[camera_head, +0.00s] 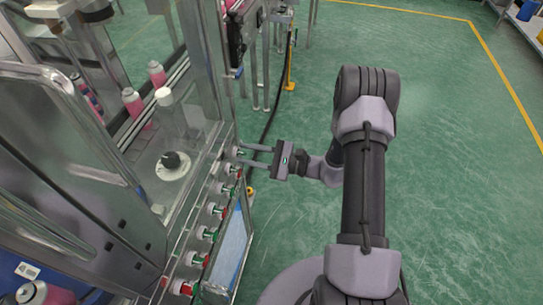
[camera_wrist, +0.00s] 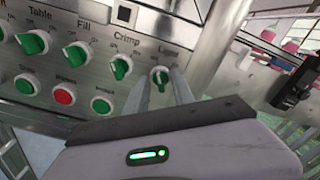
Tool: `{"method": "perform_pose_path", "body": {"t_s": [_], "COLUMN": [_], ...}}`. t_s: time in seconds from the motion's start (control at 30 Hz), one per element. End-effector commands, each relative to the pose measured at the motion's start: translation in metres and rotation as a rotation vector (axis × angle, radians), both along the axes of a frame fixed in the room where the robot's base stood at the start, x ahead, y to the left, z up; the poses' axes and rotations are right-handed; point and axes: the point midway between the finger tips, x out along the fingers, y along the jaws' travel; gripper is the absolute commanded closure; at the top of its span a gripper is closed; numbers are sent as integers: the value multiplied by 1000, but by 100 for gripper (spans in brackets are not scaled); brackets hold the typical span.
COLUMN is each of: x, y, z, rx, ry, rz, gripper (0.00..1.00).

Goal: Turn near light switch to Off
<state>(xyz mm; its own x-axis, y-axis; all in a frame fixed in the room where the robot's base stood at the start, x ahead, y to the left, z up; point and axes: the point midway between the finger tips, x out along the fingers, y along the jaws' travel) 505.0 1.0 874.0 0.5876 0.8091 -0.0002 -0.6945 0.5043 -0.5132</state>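In the head view the far end of the knob row (camera_head: 237,151) lies at the fingertips. My gripper (camera_head: 244,155) is open, its two fingers pointing left at the panel. In the wrist view the fingers of my gripper (camera_wrist: 163,82) show on either side of the lamp knob. I cannot tell whether they touch it.
Green knobs for Crimp (camera_wrist: 120,67), Fill (camera_wrist: 77,54) and Table (camera_wrist: 34,42) sit left of the lamp knob. A red button (camera_wrist: 64,97) and green buttons lie below. The machine's glass enclosure (camera_head: 190,110) rises above the panel.

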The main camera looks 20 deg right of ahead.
Motion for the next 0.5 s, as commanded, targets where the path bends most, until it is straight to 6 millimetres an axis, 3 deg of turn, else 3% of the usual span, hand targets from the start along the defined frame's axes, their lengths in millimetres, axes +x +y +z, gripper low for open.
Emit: {"method": "perform_pose_path", "body": {"t_s": [0.17,0.5], "x": [-12,-75], "y": [-18,-104], "z": [2,3], "rx": [0,0], "ry": [1,0], "rz": [-4,-6], "gripper": [70,70]}}
